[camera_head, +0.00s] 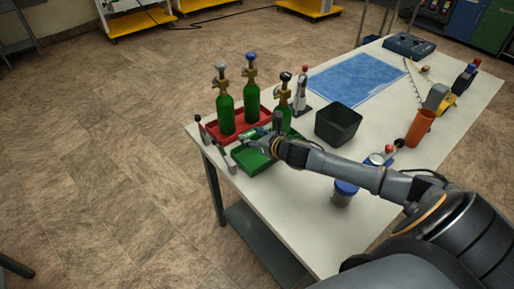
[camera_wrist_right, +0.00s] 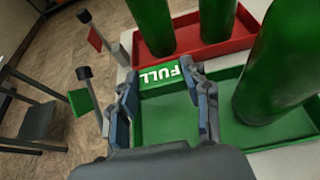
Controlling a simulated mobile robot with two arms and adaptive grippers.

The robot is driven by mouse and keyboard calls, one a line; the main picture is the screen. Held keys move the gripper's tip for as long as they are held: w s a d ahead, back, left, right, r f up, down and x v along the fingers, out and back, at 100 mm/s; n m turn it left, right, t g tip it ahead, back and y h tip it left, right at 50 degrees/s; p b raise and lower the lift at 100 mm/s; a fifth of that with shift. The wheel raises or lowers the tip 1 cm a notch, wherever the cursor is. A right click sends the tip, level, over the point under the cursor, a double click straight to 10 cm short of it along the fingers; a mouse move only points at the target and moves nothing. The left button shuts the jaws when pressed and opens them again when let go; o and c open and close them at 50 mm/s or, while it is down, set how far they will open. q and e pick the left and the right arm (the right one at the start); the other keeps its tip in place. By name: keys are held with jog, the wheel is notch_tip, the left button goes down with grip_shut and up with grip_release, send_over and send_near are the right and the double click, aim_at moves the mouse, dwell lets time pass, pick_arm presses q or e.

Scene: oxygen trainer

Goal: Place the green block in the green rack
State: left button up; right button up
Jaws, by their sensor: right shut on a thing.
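A green block (camera_wrist_right: 165,78) with the white word FULL sits between the fingers of my right gripper (camera_wrist_right: 165,90), which is shut on it. In the head view the right gripper (camera_head: 248,141) is over the green rack (camera_head: 246,164), a shallow tray near the table's left corner. The wrist view shows the rack's green floor (camera_wrist_right: 165,123) under and around the fingers. I cannot tell whether the block touches the rack. A green cylinder (camera_wrist_right: 285,70) stands in the right part of the rack. My left gripper is not in view.
A red rack (camera_head: 213,133) with two green cylinders adjoins behind. Short posts with a red tag (camera_wrist_right: 95,39) and a green tag (camera_wrist_right: 81,102) stand left. A black bin (camera_head: 338,124), orange cup (camera_head: 420,127) and blue-lidded jar (camera_head: 344,193) stand to the right.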

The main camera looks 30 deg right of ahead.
notch_tip(320, 180, down, 7)
jog(key=shift+r, duration=0.15)
jog(key=shift+f, duration=0.2)
jog(key=o, duration=0.9)
